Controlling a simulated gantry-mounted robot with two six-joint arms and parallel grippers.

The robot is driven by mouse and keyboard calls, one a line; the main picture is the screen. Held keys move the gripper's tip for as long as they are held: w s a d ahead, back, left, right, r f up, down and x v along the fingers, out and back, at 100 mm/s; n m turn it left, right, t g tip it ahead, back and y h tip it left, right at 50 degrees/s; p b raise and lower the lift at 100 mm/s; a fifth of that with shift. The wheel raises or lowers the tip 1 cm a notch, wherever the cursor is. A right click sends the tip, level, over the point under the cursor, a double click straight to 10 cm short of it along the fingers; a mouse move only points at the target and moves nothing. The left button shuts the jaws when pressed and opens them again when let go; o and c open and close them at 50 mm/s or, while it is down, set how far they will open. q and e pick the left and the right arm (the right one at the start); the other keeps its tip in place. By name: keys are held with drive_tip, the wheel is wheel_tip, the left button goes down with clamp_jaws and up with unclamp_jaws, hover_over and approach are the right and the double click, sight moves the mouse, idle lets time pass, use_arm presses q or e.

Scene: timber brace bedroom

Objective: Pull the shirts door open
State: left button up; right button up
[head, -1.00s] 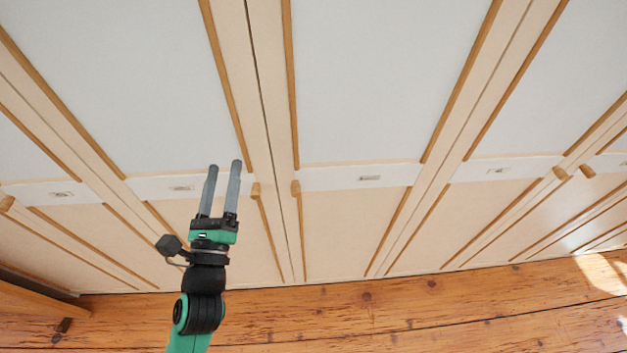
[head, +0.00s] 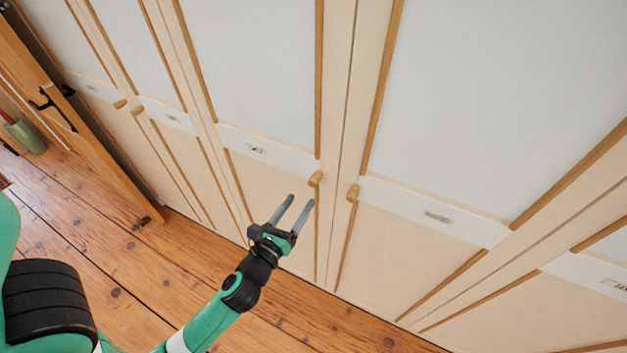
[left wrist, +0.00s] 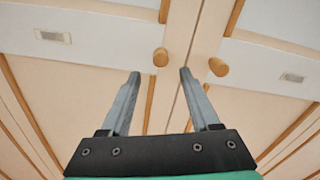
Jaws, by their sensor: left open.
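A row of cream wardrobe doors with pale panels and small label plates fills the head view. The labels are too small to read, so I cannot tell which is the shirts door. Two round wooden knobs, a left knob (head: 316,179) and a right knob (head: 353,193), flank one door seam. My left gripper (head: 300,200) is open and empty, just below and left of the left knob. In the left wrist view its fingers (left wrist: 160,73) point up at the doors, with the left knob (left wrist: 160,57) between the tips and the right knob (left wrist: 218,67) to their right. Both doors look shut.
More wardrobe doors with knobs (head: 121,103) continue to the left. A wooden door (head: 75,115) with a black handle (head: 55,103) stands at the far left. A green object (head: 25,137) is beyond it. The plank floor (head: 105,235) below is clear.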

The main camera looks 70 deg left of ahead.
sight(312, 185)
use_arm(q)
drive_tip(key=p+x, duration=0.1)
drive_tip(key=x, duration=0.7)
drive_tip(key=shift+w+a, duration=0.15)
drive_tip(key=shift+w, duration=0.1)
drive_tip(key=shift+c, duration=0.3)
clamp_jaws()
idle(0.7)
